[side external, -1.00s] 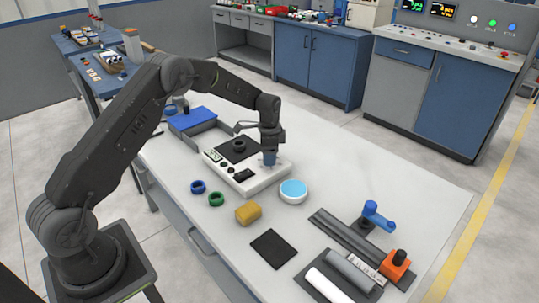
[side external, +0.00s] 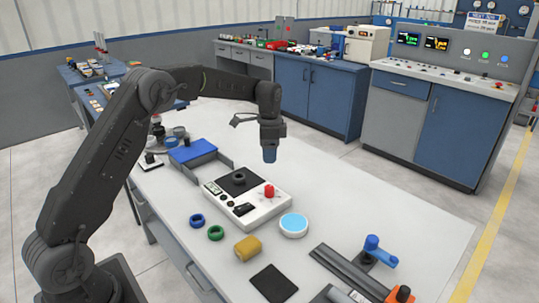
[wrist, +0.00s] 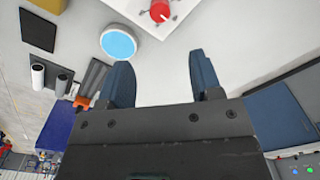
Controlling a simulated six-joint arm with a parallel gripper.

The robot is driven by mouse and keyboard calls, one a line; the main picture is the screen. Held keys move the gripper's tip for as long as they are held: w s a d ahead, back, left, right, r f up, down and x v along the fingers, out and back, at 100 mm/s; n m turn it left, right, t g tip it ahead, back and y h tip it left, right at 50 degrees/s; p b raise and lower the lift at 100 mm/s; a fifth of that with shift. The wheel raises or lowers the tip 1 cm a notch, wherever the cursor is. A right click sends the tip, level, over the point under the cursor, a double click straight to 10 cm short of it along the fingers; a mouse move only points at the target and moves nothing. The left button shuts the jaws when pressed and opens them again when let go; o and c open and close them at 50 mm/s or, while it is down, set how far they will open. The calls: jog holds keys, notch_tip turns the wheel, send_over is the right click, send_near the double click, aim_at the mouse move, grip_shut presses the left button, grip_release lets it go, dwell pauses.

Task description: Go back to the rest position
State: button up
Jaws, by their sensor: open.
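My gripper (side external: 269,156) hangs above the back right of the white device in the side view, clear of the table. In the wrist view my gripper (wrist: 155,75) has its two blue fingers apart with nothing between them. The white device (side external: 248,209) lies on the table below, with a dark round part (side external: 239,178) on a black pad and a red knob (side external: 269,191) near its right end. The red knob also shows in the wrist view (wrist: 160,11), beyond the fingertips.
A white round dish with a blue top (side external: 293,225) sits right of the device. A blue ring (side external: 197,220), a green ring (side external: 215,233) and a yellow piece (side external: 247,248) lie in front. A blue-orange clamp fixture (side external: 365,270) stands front right. The table's back right is clear.

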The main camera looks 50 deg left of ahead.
jog(key=shift+r, duration=0.1)
jog(key=s+d+r+n+t, duration=0.1)
jog(key=s+d+r+n, duration=0.1)
jog(key=s+d+r, duration=0.35)
jog(key=s+d+r+n+t, duration=0.2)
jog(key=s+d+r, duration=0.1)
jog(key=s+r, duration=0.55)
jog(key=s+d+f+n+t, duration=0.1)
jog(key=s+d+n, duration=0.1)
jog(key=s, duration=0.8)
jog(key=s+d+f+n+t, duration=0.1)
jog(key=s+d+n, duration=0.1)
jog(key=s, duration=0.8)
jog(key=shift+s+d+f+t, duration=0.15)
jog(key=shift+d+f+t, duration=0.15)
jog(key=shift+d, duration=0.1)
